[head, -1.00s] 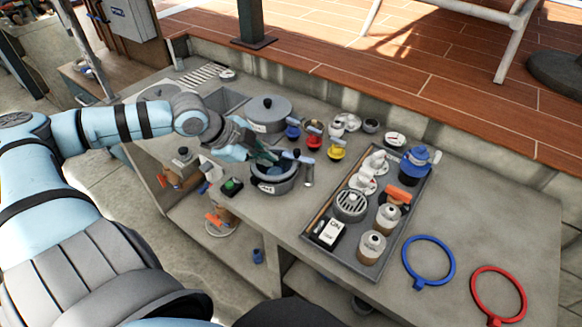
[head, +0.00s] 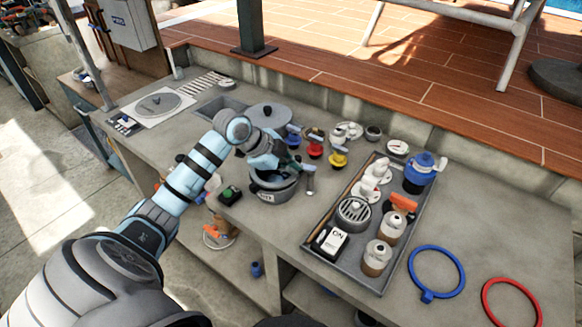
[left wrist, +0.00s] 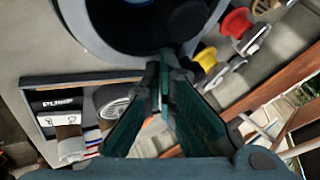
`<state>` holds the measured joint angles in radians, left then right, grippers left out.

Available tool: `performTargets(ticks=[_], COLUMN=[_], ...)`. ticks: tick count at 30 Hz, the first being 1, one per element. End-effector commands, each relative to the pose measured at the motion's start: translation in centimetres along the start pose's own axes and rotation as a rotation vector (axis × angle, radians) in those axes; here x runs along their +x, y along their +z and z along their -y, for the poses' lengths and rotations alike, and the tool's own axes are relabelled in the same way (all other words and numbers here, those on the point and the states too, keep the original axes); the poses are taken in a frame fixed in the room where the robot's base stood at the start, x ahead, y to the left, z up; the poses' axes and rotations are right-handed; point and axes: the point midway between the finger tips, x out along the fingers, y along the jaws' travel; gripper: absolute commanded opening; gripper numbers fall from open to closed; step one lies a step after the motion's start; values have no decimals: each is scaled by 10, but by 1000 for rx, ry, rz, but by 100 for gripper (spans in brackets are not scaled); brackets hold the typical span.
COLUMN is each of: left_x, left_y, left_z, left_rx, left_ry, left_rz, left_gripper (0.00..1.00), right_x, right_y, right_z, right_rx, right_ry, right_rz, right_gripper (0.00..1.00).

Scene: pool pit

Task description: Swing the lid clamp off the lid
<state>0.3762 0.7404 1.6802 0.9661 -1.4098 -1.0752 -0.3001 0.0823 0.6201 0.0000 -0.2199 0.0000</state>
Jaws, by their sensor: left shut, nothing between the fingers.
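An open-looking grey round pot (head: 275,193) stands mid-counter, its inside dark. A short metal post with an arm (head: 309,182) stands at its right side and looks like the lid clamp; how it sits on the lid is unclear. My left gripper (head: 290,167) is over the right part of the pot, fingers shut and empty. In the left wrist view the shut dark green fingers (left wrist: 165,75) lie near the grey pot rim (left wrist: 85,45). My right gripper is not in view.
Blue, red (head: 315,150) and yellow (head: 339,160) valve handles are close to the right. A parts tray (head: 318,258) is further right, with blue (head: 436,274) and red rings beyond.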

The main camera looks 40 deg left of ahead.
Motion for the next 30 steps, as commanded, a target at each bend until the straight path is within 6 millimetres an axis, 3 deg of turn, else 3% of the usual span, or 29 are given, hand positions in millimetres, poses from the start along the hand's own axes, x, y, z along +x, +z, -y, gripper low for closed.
performTargets(ticks=[30], left_x=[-2], left_y=[10], left_z=[6], left_rx=[93], left_ry=[50], left_rz=[-51], left_gripper=[0], right_x=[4], right_y=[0], right_z=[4], right_rx=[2], right_ry=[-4], right_rz=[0], right_gripper=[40])
